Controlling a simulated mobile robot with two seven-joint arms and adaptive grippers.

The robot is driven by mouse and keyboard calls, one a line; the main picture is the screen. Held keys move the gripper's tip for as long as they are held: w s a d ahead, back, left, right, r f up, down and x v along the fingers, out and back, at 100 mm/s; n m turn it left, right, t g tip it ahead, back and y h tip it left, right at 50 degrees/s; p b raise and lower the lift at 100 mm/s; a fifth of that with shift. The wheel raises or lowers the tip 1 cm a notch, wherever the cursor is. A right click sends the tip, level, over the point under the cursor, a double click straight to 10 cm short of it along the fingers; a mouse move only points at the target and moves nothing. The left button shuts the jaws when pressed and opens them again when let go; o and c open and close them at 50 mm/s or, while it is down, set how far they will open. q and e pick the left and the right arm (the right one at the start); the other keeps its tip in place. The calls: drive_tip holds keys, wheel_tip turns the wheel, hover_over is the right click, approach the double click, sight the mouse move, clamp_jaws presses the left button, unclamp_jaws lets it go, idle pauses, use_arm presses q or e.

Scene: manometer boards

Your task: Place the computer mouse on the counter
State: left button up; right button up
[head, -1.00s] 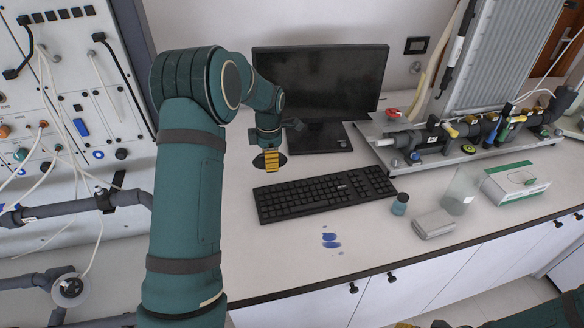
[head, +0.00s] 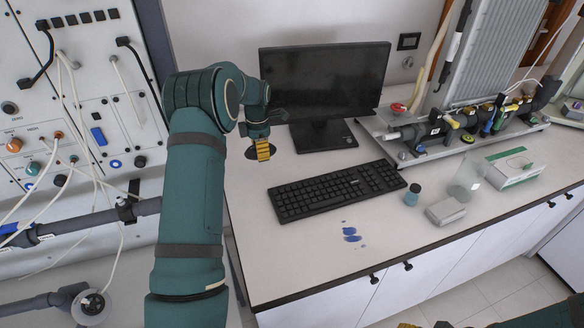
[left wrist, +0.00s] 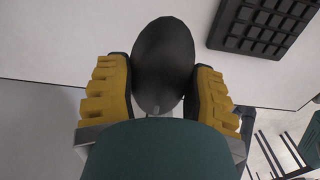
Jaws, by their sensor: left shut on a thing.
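The black oval computer mouse (left wrist: 165,65) is between the two yellow-padded fingers of my left gripper (left wrist: 160,90) in the left wrist view. My left gripper (head: 262,150) is shut on it and holds it above the back left part of the white counter (head: 300,262). In the head view the mouse (head: 250,153) shows only as a small dark edge beside the yellow finger. Any gap between mouse and counter is hard to judge. My right gripper (head: 425,325) shows only as cut-off bits at the bottom edge.
A black keyboard (head: 335,191) lies right of my left gripper, with a monitor (head: 325,85) behind. A small bottle (head: 412,195), grey block (head: 445,211), clear beaker (head: 466,180) and white box (head: 514,167) stand to the right. Blue stains (head: 351,235) mark the front. The left front is clear.

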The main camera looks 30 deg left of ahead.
sight(263, 176)
use_arm(q)
wheel_tip(263, 176, down, 9)
drive_tip(key=shift+f, duration=0.2)
idle(0.3)
drive_tip(key=shift+f, duration=0.15)
drive_tip(key=o, duration=1.1)
drive_tip(key=shift+c, duration=0.2)
wheel_tip(263, 176, up, 12)
drive_tip(key=shift+r, duration=0.2)
drive_tip(key=shift+d+f, duration=0.1)
